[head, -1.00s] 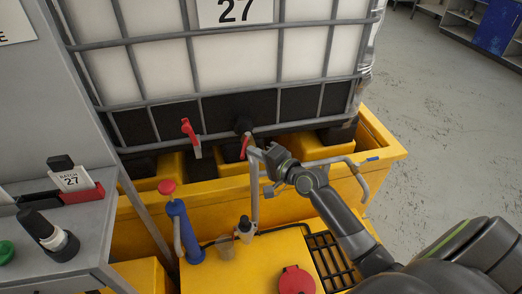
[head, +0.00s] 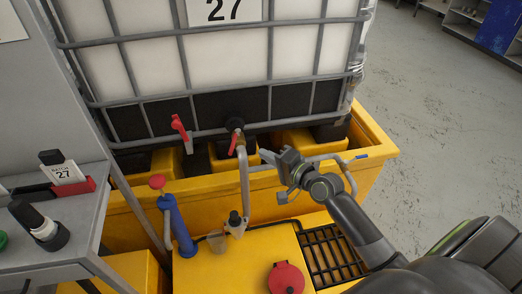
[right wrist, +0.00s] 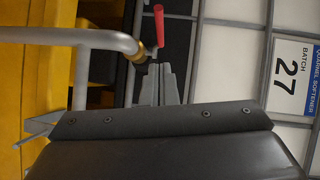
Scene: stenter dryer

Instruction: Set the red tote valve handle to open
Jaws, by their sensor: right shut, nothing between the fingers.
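A red handle (head: 234,142) sits on the dark valve at the lower front of the caged tote (head: 225,62), above a grey pipe. It slants downward in the head view. In the right wrist view a red handle (right wrist: 158,25) shows beside a brass fitting (right wrist: 140,52) at the pipe's end. A second red handle (head: 179,127) with a pale lower part hangs on the tote front further left. My right gripper (head: 272,158) is shut and empty, to the right of the valve and apart from it. Its fingers also show in the right wrist view (right wrist: 160,85). My left gripper is out of view.
The grey pipe (head: 244,180) rises close to my right gripper. A yellow bund (head: 370,160) surrounds the tote's base. A blue hand pump (head: 178,225) with a red knob and a red cap (head: 286,278) are nearer. A grey bench (head: 85,220) stands left.

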